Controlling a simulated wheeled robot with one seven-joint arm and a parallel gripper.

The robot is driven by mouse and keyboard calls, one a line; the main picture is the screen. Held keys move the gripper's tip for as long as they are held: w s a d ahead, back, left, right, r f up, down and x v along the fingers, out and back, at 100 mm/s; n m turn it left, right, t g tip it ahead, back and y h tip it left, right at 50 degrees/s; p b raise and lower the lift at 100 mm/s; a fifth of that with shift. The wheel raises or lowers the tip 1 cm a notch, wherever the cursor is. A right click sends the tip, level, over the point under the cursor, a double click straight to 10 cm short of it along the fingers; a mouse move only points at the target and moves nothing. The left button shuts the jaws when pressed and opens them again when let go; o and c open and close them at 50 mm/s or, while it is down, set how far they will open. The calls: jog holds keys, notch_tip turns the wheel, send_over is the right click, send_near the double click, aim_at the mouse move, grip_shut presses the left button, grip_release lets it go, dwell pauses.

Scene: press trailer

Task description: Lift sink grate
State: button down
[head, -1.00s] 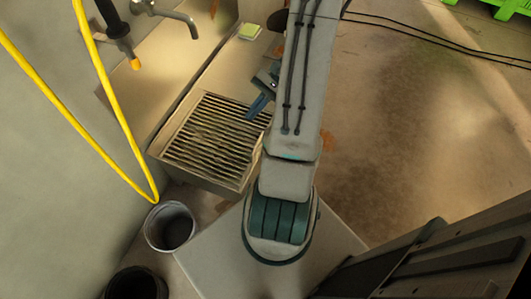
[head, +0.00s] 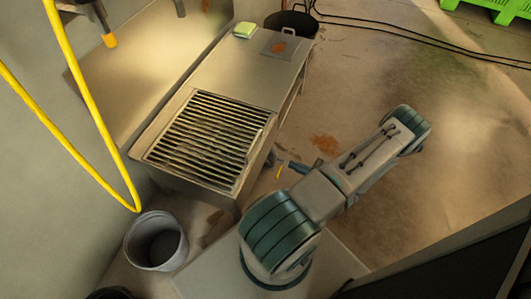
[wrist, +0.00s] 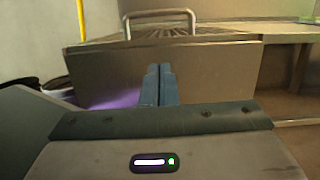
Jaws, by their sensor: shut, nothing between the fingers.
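The sink grate (head: 208,138), a panel of dark parallel slats, lies flat in the near end of the metal sink unit (head: 250,75) in the head view. In the wrist view the grate (wrist: 185,33) shows at a low angle behind the unit's front wall (wrist: 215,75). A metal loop handle (wrist: 160,13) stands up at its near edge. My gripper (wrist: 158,72) is shut and empty, with its blue fingers together, in front of that wall and below the handle. In the head view my gripper (head: 294,167) is partly hidden by my arm, right of the unit and apart from the grate.
A grey bucket (head: 157,242) stands on the floor by the unit's near left corner. A green-and-white sponge (head: 244,30) and a grey square plate (head: 281,44) lie on the worktop. Yellow hose (head: 90,100) hangs at left. The floor to the right is open; black cables cross its far part.

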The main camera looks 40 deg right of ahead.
jog(key=b, duration=0.2)
send_near(257, 150)
jog(key=x, duration=0.4)
jog(key=shift+w+a+r, duration=0.15)
jog(key=shift+a, duration=0.05)
jog(key=shift+w+a+r+b, duration=0.2)
jog(key=shift+w+r, duration=0.2)
jog(key=shift+r, duration=0.2)
jog(key=shift+w+a+r+b, duration=0.2)
jog(key=shift+w+r, duration=0.2)
jog(key=shift+r, duration=0.25)
jog(key=shift+w+a+r+b, duration=0.2)
jog(key=shift+w+r, duration=0.2)
jog(key=shift+r, duration=0.2)
